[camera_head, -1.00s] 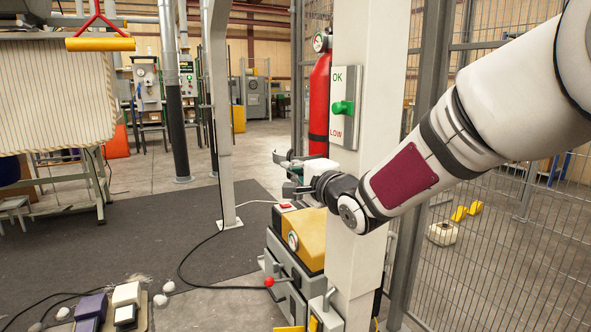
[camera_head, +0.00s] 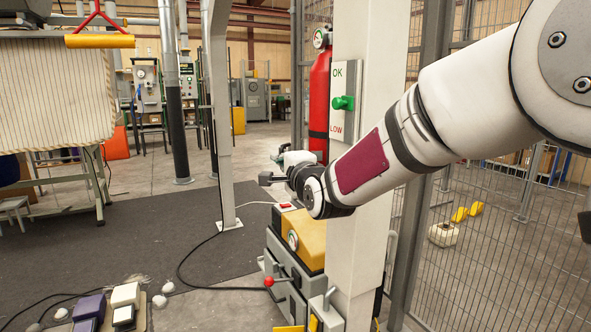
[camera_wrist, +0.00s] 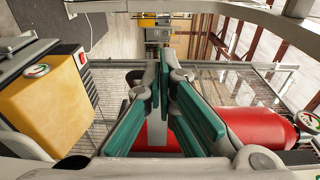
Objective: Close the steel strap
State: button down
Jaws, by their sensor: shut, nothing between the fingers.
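A red gas cylinder (camera_head: 319,96) stands upright behind the white post, with a dark band (camera_head: 318,134) around it. This band may be the steel strap, but I cannot tell whether it is open or closed. The cylinder also shows in the wrist view as a red body (camera_wrist: 262,124) right of and beyond the fingers. My gripper (camera_head: 270,178) is left of the post, in front of the cylinder's lower part. In the wrist view the teal finger pads of my gripper (camera_wrist: 165,62) come together at the tips, with nothing seen between them.
A white post (camera_head: 362,220) carries an OK/LOW panel with a green knob (camera_head: 343,103). A yellow and grey machine (camera_head: 297,248) with a gauge and a red-knobbed lever stands below my gripper. A wire mesh fence (camera_head: 500,210) is at the right.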

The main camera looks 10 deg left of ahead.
jog(key=w+m+h, duration=0.1)
jog(key=w+h, duration=0.1)
jog(key=w, duration=0.1)
jog(key=w+a+m+t+h+p, duration=0.1)
jog(key=w+m+h, duration=0.1)
jog(key=w, duration=0.1)
jog(key=w+a+m+t+h, duration=0.1)
jog(key=w+h, duration=0.1)
jog(key=w, duration=0.1)
jog(key=shift+w+a+m+h+p, duration=0.1)
jog(key=shift+w+m+h+p, duration=0.2)
jog(key=shift+w+h, duration=0.1)
jog(key=shift+w, duration=0.85)
